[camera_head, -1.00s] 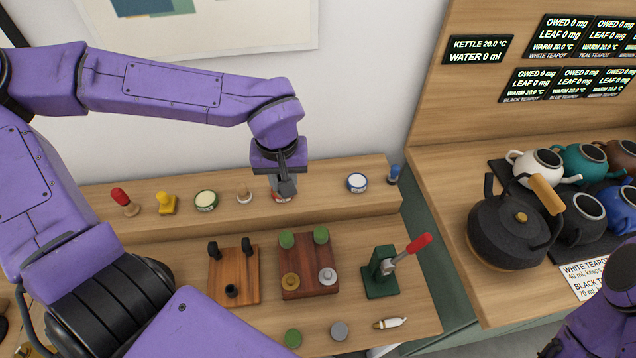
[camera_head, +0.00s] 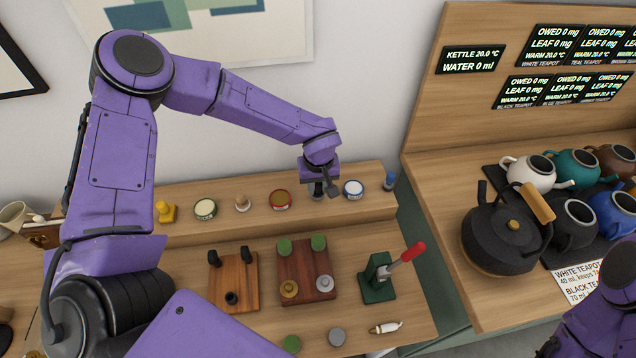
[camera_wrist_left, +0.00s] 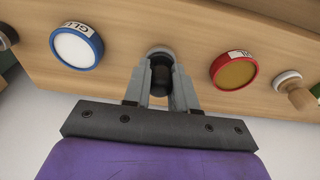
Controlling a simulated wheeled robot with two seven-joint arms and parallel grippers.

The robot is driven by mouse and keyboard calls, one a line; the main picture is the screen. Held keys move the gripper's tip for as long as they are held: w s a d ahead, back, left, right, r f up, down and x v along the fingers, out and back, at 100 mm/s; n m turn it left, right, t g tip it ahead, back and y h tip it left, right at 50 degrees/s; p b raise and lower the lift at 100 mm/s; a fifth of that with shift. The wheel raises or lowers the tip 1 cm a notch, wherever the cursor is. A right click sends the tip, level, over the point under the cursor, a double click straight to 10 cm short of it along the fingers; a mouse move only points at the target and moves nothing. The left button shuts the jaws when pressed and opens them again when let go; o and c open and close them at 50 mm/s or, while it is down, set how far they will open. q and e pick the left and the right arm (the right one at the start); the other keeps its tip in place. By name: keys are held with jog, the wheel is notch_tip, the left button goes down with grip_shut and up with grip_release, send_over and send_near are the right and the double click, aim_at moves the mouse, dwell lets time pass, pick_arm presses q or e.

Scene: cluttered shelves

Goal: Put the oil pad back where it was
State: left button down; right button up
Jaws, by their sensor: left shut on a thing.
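My left gripper (camera_head: 318,194) is at the raised shelf, between a red-rimmed tin and a blue-rimmed tin. It is shut on a small dark-knobbed piece, which I take to be the oil pad. In the left wrist view the pad's dark knob (camera_wrist_left: 161,82) sits between the fingers (camera_wrist_left: 163,92), with a pale round rim beyond it at the shelf. I cannot tell whether its base touches the shelf. The red-rimmed tin (camera_head: 280,199) and blue-rimmed tin (camera_head: 353,189) stand on either side, apart from the fingers. My right gripper is not in view.
On the raised shelf (camera_head: 240,227) also stand a wooden-handled piece (camera_head: 242,204), a green-rimmed tin (camera_head: 205,208), a yellow piece (camera_head: 166,211) and a blue-handled piece (camera_head: 389,180). Below are two wooden boards and a red-handled press (camera_head: 379,277). A black kettle (camera_head: 497,240) and teapots stand right.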

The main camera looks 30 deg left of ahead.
aim_at(318, 198)
pick_arm(q)
jog(key=shift+f, duration=0.2)
jog(key=shift+f, duration=0.1)
jog(key=c, duration=0.9)
grip_release()
jog(key=r, duration=0.4)
jog(key=s+r, duration=0.1)
jog(key=r, duration=0.3)
jog(key=r+b, duration=0.1)
jog(key=r, duration=0.3)
jog(key=shift+s+d+r, duration=0.15)
jog(key=shift+d, duration=0.25)
